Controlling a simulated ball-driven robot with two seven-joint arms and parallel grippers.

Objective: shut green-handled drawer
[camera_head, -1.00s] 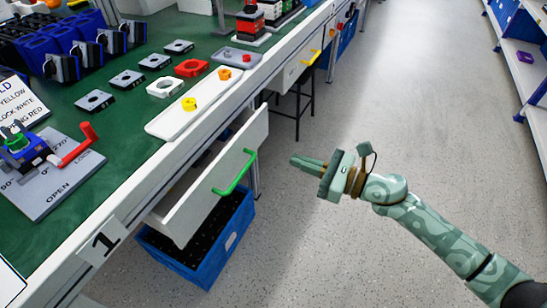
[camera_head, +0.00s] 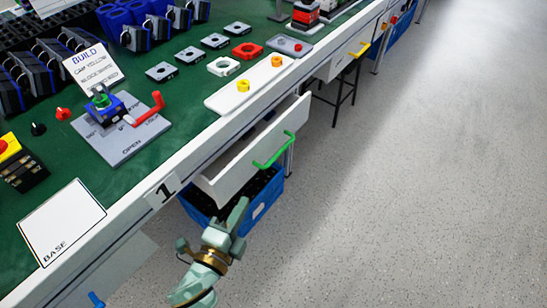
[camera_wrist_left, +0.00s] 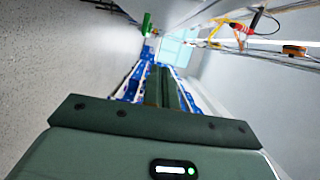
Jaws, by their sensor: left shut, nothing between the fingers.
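The white drawer (camera_head: 232,172) with the green handle (camera_head: 274,150) stands pulled out from under the bench front. The green handle also shows in the left wrist view (camera_wrist_left: 146,24), beyond and slightly left of the fingertips. My left gripper (camera_head: 241,204) is shut and empty. In the head view it appears just below the drawer front, overlapping the blue bin; I cannot tell whether it touches anything. Its closed fingers also show in the left wrist view (camera_wrist_left: 163,72). My right gripper is not in view.
A blue bin (camera_head: 266,203) sits below the open drawer. The green bench top holds a red-handled rotary switch (camera_head: 145,108) on a grey plate and a white tray (camera_head: 222,103). A yellow-handled drawer (camera_head: 345,62) is farther along. The floor to the right is clear.

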